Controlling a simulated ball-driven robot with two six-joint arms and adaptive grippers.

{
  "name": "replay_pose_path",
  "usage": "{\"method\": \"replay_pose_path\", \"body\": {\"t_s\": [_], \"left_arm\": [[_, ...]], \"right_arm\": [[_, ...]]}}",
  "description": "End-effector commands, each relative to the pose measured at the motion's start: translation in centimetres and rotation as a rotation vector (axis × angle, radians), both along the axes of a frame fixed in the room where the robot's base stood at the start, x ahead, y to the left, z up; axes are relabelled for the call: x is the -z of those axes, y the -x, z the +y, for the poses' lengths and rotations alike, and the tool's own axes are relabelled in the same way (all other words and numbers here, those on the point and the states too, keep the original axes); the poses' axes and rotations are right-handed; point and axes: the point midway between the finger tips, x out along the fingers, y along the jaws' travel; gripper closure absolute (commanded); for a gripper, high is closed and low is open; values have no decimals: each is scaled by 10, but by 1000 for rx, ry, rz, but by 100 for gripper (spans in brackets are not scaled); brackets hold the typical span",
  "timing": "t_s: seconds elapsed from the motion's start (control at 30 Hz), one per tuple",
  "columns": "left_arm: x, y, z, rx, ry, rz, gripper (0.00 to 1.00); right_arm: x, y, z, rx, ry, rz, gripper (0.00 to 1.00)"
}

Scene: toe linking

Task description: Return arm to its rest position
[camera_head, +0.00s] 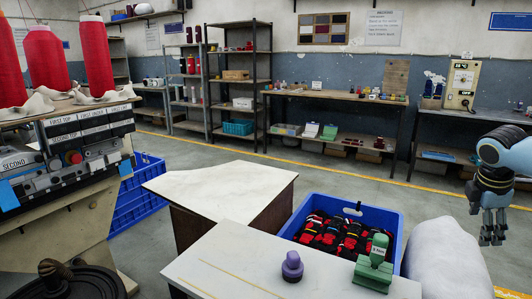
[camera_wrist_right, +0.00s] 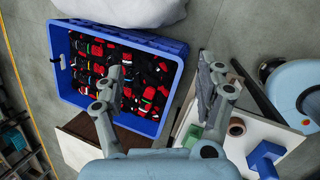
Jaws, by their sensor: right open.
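My right gripper (camera_head: 492,228) hangs at the far right of the head view, fingers pointing down, empty and clear of the table. In the right wrist view the two grey fingers of this gripper (camera_wrist_right: 161,72) are spread wide apart with nothing between them. The right arm's blue-grey wrist enters the head view from the right edge. My left gripper is in neither view.
A blue crate (camera_head: 398,222) of dark, red-patterned socks stands behind the white table (camera_head: 225,265). A purple knobbed object (camera_head: 292,265) and a green stamp-like device (camera_head: 375,265) stand on the table. Grey floor is open behind.

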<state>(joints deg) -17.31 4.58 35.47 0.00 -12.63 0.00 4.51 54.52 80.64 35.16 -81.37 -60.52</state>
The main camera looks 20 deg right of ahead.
Motion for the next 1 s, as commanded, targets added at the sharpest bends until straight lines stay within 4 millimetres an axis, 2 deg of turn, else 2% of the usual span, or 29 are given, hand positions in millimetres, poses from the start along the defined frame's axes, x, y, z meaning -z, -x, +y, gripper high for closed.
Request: {"method": "replay_pose_path", "body": {"t_s": [0.03, 0.1, 0.17, 0.2, 0.3, 0.4, 0.57, 0.77, 0.87, 0.97, 1.0], "left_arm": [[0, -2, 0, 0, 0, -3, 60], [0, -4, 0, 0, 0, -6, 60], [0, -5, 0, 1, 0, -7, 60], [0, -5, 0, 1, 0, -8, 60], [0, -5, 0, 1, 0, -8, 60], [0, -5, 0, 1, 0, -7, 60], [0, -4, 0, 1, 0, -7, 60], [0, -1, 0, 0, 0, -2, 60], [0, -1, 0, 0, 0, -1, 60], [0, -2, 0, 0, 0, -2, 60], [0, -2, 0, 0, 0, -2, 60]], "right_arm": [[19, 15, -26, 86, 45, -28, 27], [42, 36, -65, 203, 122, -88, 27], [60, 60, -101, 294, 196, -149, 27], [71, 79, -124, 343, 245, -191, 27], [90, 129, -174, 429, 344, -295, 27], [102, 180, -210, 468, 403, -380, 27], [111, 263, -246, 483, 419, -471, 27], [199, 287, -168, 560, 286, -445, 27], [244, 302, -117, 602, 214, -418, 27], [291, 316, -55, 650, 132, -386, 27], [309, 322, -27, 670, 98, -373, 27]]}}
